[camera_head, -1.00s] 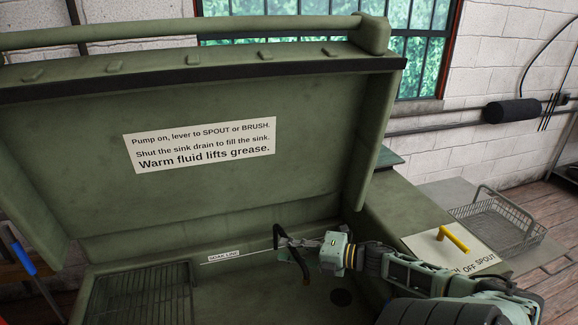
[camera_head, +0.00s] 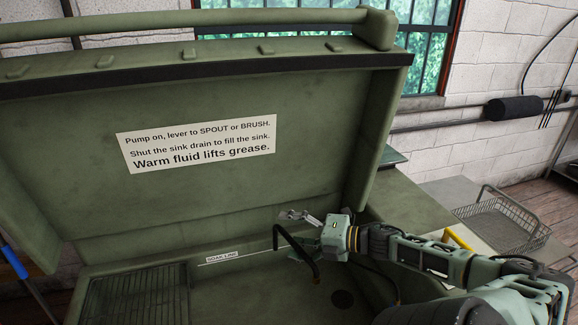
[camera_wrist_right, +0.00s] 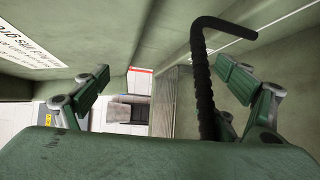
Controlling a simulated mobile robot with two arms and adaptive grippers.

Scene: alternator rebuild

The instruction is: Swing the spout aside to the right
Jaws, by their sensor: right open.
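The spout (camera_head: 296,246) is a thin black bent tube rising from the back of the green sink and reaching forward and down to the right. My right gripper (camera_head: 302,229) is open at the spout, coming from the right, with its fingers pointing left. In the right wrist view the spout (camera_wrist_right: 203,85) stands between the two open fingers of the gripper (camera_wrist_right: 165,78), close to the right-hand finger. Whether it touches that finger I cannot tell. My left gripper is not in view.
The raised green lid (camera_head: 60,130) with a printed sign (camera_head: 200,143) stands behind the sink. A rack (camera_head: 135,295) lies at the sink's left, and a dark drain (camera_head: 342,299) is below the spout. A yellow lever (camera_head: 459,239) and wire basket (camera_head: 500,225) are right.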

